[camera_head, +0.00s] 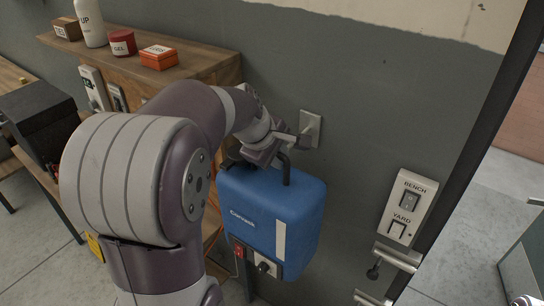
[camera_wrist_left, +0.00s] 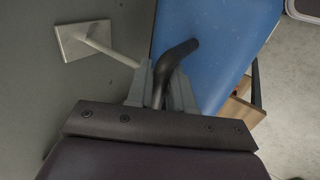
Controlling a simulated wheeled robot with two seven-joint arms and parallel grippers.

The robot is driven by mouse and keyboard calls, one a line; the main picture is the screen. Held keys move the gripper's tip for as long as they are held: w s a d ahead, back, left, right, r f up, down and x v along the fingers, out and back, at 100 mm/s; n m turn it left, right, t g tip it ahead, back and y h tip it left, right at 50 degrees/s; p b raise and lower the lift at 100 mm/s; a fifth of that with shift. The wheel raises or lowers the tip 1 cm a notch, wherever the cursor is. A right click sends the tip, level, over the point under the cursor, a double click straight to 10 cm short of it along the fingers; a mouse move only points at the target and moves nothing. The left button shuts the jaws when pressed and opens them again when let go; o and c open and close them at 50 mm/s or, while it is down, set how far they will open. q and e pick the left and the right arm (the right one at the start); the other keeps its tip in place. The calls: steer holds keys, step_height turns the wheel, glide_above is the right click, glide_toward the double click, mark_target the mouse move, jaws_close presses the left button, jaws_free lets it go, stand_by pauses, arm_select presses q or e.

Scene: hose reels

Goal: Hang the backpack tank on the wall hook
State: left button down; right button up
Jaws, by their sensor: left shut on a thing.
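The blue backpack tank (camera_head: 272,222) hangs in front of the grey wall, with a black handle (camera_head: 284,168) on top. My left gripper (camera_head: 281,146) is shut on the handle. In the left wrist view, the gripper (camera_wrist_left: 160,78) clasps the dark bent handle (camera_wrist_left: 178,58) beside the blue tank body (camera_wrist_left: 215,40). The wall hook (camera_head: 310,127) is a pale plate with a peg, just right of the gripper. In the left wrist view, the hook plate (camera_wrist_left: 82,38) is at upper left and its peg reaches to the left finger. Whether the handle is over the peg, I cannot tell.
A wooden shelf (camera_head: 200,62) with a bottle, a red tin and an orange box is at upper left. A switch panel (camera_head: 408,209) marked BENCH and YARD is on the wall at right, beside a dark door frame (camera_head: 490,130). Grey brackets (camera_head: 398,257) stick out below it.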

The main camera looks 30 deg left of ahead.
arm_select(q)
steer(key=shift+w+d+r, duration=0.1)
steer(key=shift+w+r, duration=0.2)
steer(key=shift+w, duration=0.3)
steer(key=shift+w+d+p, duration=0.1)
steer(key=shift+w+p, duration=0.75)
steer(key=shift+w, duration=0.85)
steer(key=shift+w+f+b, duration=0.1)
steer(key=shift+f+b, duration=0.7)
steer(key=shift+f, duration=0.35)
steer(key=c, duration=1.4)
jaws_free()
steer(key=o, duration=0.5)
steer(key=shift+w+d, duration=0.1)
steer(key=shift+f, duration=0.15)
